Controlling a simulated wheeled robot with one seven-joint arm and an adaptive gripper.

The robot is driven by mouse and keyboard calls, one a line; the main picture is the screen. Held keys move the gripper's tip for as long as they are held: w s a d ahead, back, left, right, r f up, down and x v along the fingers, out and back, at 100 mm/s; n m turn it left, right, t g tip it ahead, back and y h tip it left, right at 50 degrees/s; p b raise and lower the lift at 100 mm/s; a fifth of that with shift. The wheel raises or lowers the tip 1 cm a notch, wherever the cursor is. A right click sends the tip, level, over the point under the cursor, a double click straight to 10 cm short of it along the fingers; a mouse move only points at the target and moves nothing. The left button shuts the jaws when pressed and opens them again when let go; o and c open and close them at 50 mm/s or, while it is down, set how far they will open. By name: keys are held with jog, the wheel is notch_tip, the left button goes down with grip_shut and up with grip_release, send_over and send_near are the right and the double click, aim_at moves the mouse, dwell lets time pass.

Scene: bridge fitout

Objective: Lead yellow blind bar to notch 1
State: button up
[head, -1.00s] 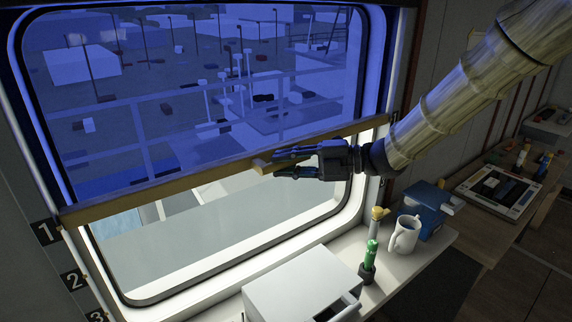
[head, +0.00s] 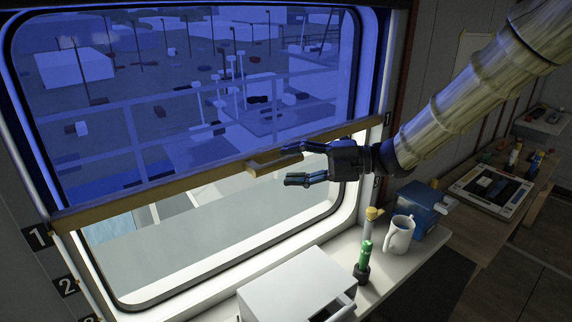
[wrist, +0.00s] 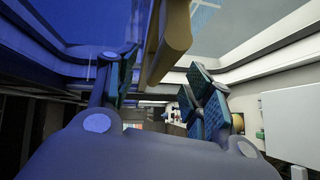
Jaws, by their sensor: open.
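The yellow blind bar (head: 160,191) runs along the lower edge of the blue blind (head: 200,90), across the window. Its left end is beside the plate marked 1 (head: 37,237). A short grip block (head: 262,166) sticks out of the bar. My gripper (head: 291,166) is open at the right of this block, one finger above its level and one below. In the wrist view the bar (wrist: 172,42) shows between the spread fingers of my gripper (wrist: 162,84), with visible gaps. I cannot tell whether a finger touches it.
Plates marked 2 (head: 66,286) and 3 sit lower on the left frame. Open air lies between gripper and counter.

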jog(key=shift+s+d+r, duration=0.15)
jog(key=shift+d, duration=0.75)
jog(key=shift+s+d+r, duration=0.1)
jog(key=shift+d, duration=0.75)
jog(key=shift+d, duration=0.15)
